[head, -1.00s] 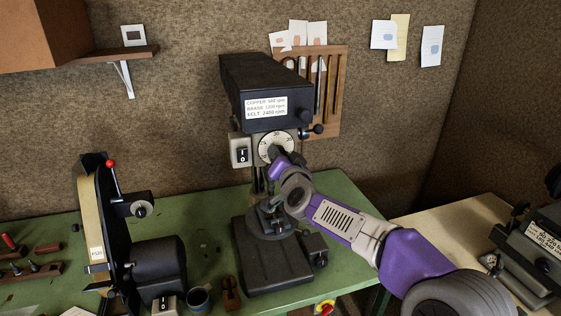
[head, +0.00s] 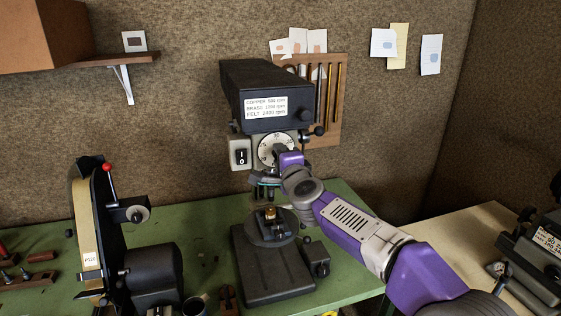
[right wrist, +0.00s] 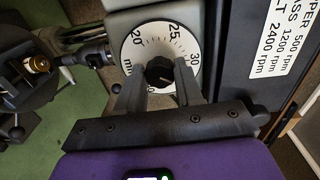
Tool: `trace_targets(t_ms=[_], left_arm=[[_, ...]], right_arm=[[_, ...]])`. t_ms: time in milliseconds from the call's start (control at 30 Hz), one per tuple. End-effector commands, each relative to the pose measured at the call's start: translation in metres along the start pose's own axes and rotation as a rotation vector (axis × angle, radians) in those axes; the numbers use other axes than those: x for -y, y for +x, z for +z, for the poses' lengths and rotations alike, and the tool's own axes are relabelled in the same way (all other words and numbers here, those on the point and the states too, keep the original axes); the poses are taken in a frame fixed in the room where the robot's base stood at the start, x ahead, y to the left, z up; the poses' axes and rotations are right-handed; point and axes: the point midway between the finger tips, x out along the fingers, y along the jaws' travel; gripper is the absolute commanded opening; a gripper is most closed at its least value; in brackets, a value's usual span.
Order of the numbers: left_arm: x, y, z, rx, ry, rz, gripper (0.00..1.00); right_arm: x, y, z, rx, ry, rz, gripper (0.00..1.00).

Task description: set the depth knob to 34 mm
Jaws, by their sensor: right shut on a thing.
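The drill press (head: 262,90) stands on the green bench with a round white depth dial (head: 266,149) on its front. In the right wrist view the dial (right wrist: 138,46) shows the numbers 20, 25 and 30 and the letters mm. The dark depth knob (right wrist: 159,71) is at its middle. My right gripper (right wrist: 161,80) is shut on the knob, a finger on each side. In the head view the right gripper (head: 281,156) covers the knob and part of the dial. I cannot read the exact setting. My left gripper is not in view.
A power switch (head: 240,153) sits left of the dial. A brass piece (head: 270,213) is on the drill table below the gripper. A belt sander (head: 105,230) stands on the left. Another machine (head: 540,245) stands at the right edge. Wooden tool rack (head: 335,100) hangs behind.

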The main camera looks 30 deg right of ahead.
Motion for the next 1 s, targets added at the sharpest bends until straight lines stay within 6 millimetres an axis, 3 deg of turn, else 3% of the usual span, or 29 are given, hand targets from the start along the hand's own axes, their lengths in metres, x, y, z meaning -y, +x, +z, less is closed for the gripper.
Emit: trace_targets(t_ms=[400,1000], left_arm=[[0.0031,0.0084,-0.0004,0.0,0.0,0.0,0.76],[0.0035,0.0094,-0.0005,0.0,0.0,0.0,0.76]], right_arm=[[0.0002,0.0,-0.0001,0.009,0.233,0.001,0.05],[0.0006,-0.0001,-0.0001,0.01,0.281,0.002,0.05]])
